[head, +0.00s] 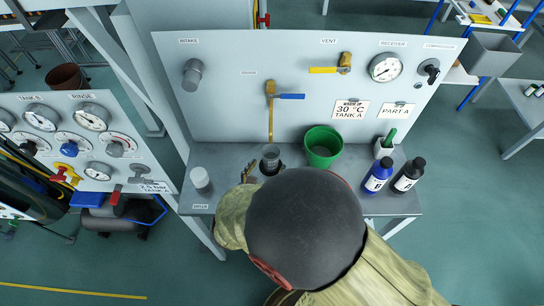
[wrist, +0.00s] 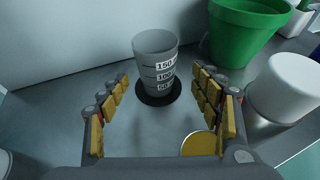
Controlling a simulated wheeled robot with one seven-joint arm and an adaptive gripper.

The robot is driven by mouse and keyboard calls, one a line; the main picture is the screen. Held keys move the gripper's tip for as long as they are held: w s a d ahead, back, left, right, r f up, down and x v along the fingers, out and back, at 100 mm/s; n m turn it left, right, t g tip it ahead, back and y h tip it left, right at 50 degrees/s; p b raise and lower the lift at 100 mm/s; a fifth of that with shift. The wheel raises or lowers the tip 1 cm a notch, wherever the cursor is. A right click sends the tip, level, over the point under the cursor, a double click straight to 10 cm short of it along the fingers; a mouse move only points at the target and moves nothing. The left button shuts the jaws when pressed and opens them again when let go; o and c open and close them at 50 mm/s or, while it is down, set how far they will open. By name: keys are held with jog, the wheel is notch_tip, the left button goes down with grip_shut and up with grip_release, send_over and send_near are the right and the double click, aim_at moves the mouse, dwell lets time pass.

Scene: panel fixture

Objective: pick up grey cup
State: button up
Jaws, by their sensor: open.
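The grey cup (wrist: 156,62) stands upright on a black round pad on the grey bench, with 150, 100 and 50 marks on its side. It also shows in the head view (head: 270,158), below the brass pipe. My gripper (wrist: 160,92) is open and empty, with its yellow-padded fingers spread to the left and right on the near side of the cup. The cup lies just beyond and between the fingertips, with no contact visible. In the head view my arm hides most of the gripper.
A green bucket (head: 323,146) stands right of the cup. A white cylinder (wrist: 285,88) is close to the right finger. A yellow disc (wrist: 198,144) lies nearer. A white-capped container (head: 201,180) stands left, a blue bottle (head: 378,176) right. The panel (head: 220,110) rises behind.

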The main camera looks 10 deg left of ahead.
aim_at(268, 163)
jog(key=b+x, duration=0.1)
jog(key=x, duration=0.2)
jog(key=b+x, duration=0.1)
jog(key=x, duration=0.1)
jog(key=shift+w+a+f, duration=0.15)
jog(key=shift+w, duration=0.25)
jog(key=shift+c, duration=1.3)
jog(key=c, duration=1.1)
jog(key=shift+r, duration=0.2)
